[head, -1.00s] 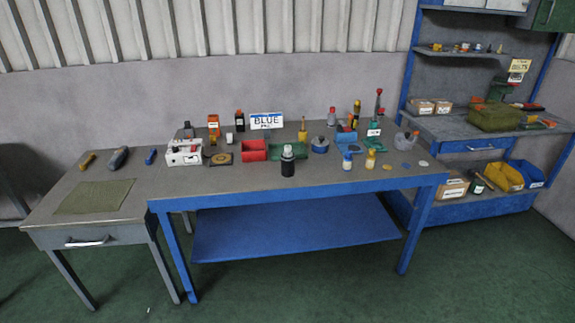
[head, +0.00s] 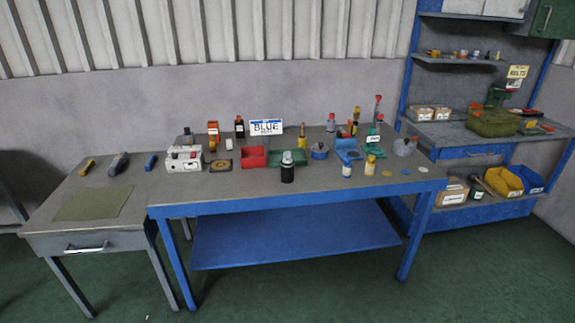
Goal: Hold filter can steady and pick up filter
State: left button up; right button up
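Neither of my grippers is in the head view. A dark cylindrical can with a pale top (head: 287,168) stands upright near the front edge of the blue-framed workbench, around its middle. It could be the filter can with the filter in it, but it is too small to tell. I cannot tell for certain which object is the filter.
A white box (head: 184,159) stands to the left. Small bottles (head: 370,165) stand at the right. The floor (head: 330,292) in front is clear.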

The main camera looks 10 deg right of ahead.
aim_at(286, 160)
jog(key=i+j+z, duration=0.1)
jog(key=i+z, duration=0.2)
jog(key=i, duration=0.65)
